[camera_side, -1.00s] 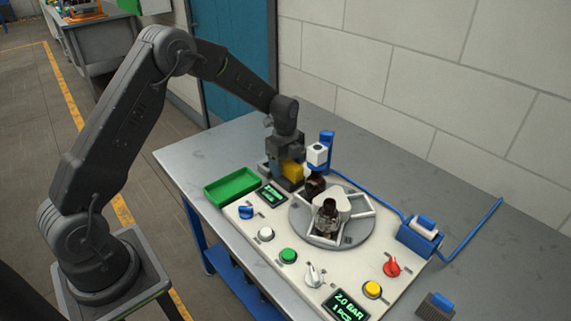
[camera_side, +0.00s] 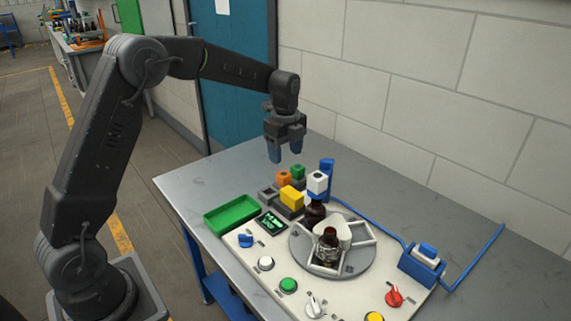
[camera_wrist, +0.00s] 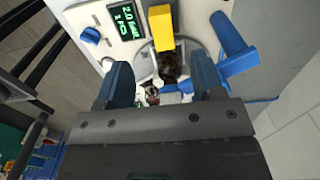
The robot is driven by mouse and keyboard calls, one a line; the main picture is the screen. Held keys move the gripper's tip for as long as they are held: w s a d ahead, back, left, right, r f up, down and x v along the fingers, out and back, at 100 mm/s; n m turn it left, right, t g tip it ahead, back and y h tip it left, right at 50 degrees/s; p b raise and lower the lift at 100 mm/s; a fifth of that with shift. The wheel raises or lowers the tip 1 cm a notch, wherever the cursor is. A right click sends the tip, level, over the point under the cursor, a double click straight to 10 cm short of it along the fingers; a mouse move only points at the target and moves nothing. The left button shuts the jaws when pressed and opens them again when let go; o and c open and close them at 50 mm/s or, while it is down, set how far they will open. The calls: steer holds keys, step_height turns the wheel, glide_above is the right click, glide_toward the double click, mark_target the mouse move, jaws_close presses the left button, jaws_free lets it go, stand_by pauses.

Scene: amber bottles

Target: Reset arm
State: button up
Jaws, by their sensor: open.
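My gripper (camera_side: 285,155) hangs above the back of the table, its two blue fingertips apart and nothing between them. It is clear of the blocks below. In the wrist view its blue fingers (camera_wrist: 162,88) stand wide apart. An amber bottle (camera_side: 327,248) stands in a slot of the grey round turntable (camera_side: 300,255). A second amber bottle (camera_side: 315,212) stands behind it, below a white-and-blue head.
A green tray (camera_side: 231,214) lies at the table's left. The white panel (camera_side: 250,259) carries several knobs and buttons, including a red knob (camera_side: 394,296). A blue box (camera_side: 423,262) with a cable is at right. The air around my gripper is free.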

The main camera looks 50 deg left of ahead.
steer(key=shift+r, duration=0.25)
steer(key=shift+r, duration=0.1)
steer(key=s+d+r+n+t, duration=0.1)
steer(key=s+d+r+n, duration=0.25)
steer(key=s+r, duration=0.2)
steer(key=s+d+r+n+t, duration=0.1)
steer(key=s+d+r+n, duration=0.1)
steer(key=s+r+n, duration=0.35)
steer(key=s+d+f+n+t, duration=0.1)
steer(key=s+n, duration=0.3)
steer(key=s, duration=0.5)
steer(key=s+d+f+n+t, duration=0.1)
steer(key=s+d+n+t, duration=0.1)
steer(key=s+n, duration=0.3)
steer(key=s+d, duration=0.1)
steer(key=s, duration=0.3)
steer(key=shift+d+t, duration=0.25)
steer(key=shift+t, duration=0.05)
